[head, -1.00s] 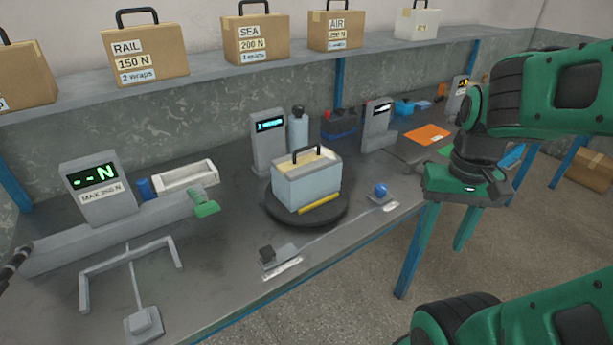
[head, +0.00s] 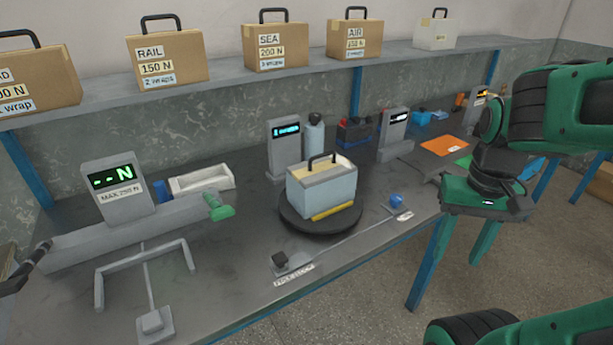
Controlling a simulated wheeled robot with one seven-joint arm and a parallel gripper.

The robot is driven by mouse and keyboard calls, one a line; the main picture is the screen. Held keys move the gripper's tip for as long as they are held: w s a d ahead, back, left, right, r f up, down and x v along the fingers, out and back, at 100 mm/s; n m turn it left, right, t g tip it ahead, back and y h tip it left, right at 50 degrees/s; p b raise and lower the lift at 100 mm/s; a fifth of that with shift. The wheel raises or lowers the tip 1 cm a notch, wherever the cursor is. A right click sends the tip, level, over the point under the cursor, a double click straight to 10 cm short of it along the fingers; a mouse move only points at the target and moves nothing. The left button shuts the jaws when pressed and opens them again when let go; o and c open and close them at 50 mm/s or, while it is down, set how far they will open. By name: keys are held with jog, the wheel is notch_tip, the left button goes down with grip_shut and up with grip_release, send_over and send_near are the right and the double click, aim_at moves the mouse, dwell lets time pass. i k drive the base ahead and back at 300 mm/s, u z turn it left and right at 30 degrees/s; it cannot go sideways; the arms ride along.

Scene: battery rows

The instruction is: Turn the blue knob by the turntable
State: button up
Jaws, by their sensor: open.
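The blue knob (head: 396,200) is a small round knob on a pale base at the front edge of the bench, right of the turntable. The turntable (head: 318,228) is a dark round disc carrying a light blue box (head: 322,196) with a black handle and a yellow strip at its foot. My gripper (head: 478,245) points down in front of the bench edge, to the right of the knob and apart from it. Its green fingers are open, with nothing seen between them.
A display post (head: 284,148) stands behind the turntable. An orange sheet (head: 444,146) lies at the back right. Labelled boxes (head: 277,45) stand on the shelf above. Bare bench lies around the turntable.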

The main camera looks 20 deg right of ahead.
aim_at(396, 201)
jog(key=u, duration=1)
jog(key=k, duration=1.1)
jog(key=z, duration=1.2)
jog(key=i, duration=1)
jog(key=u, duration=0.05)
